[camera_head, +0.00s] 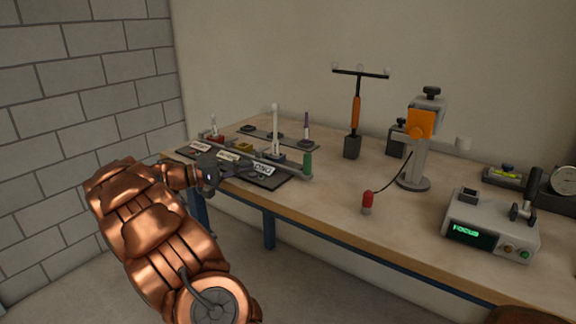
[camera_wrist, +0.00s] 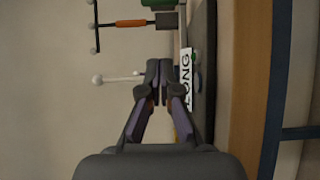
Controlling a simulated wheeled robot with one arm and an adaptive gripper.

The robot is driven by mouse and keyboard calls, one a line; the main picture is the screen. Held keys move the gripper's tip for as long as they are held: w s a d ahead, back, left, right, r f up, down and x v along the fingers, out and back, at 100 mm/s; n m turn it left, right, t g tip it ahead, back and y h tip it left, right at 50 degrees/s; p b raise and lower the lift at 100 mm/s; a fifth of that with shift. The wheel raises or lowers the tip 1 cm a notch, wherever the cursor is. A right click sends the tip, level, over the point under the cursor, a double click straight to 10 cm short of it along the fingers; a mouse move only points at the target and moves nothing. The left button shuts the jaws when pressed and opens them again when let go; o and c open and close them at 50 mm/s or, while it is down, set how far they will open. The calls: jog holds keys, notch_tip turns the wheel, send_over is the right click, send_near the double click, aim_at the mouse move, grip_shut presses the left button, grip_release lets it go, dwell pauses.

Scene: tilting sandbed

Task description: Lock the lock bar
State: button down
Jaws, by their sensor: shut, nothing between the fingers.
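My gripper (camera_head: 222,172) is shut and empty at the front of a black base plate (camera_head: 268,181) on the table's left part. In the wrist view its fingertips (camera_wrist: 160,78) are together, beside a white label reading LONG (camera_wrist: 186,78). A long grey bar (camera_head: 292,171) runs along the plate behind my gripper, with a green cylinder (camera_head: 307,162) at its right end; it may be the lock bar, but I cannot tell. My gripper hides part of it. I cannot tell whether the fingers touch anything.
A white-tipped post (camera_head: 275,128) stands behind the bar, and a second grey rail (camera_head: 285,139) lies farther back. An orange-handled T-shaped tool (camera_head: 355,112), a clamp stand (camera_head: 414,155), a red bulb (camera_head: 367,203) and a FOCUS box (camera_head: 490,226) stand to the right. The table's front middle is clear.

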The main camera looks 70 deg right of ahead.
aim_at(305, 165)
jog(key=b+x, duration=0.1)
jog(key=x, duration=0.8)
jog(key=shift+s+d+f, duration=0.15)
jog(key=shift+s, duration=0.1)
jog(key=s+b, duration=0.1)
jog(key=s, duration=0.1)
jog(key=shift+s+d, duration=0.1)
jog(key=shift+s, duration=1)
jog(key=shift+s+b, duration=0.45)
jog(key=shift+s, duration=0.05)
jog(key=shift+s+a, duration=0.25)
jog(key=shift+s, duration=0.6)
jog(key=shift+w, duration=0.1)
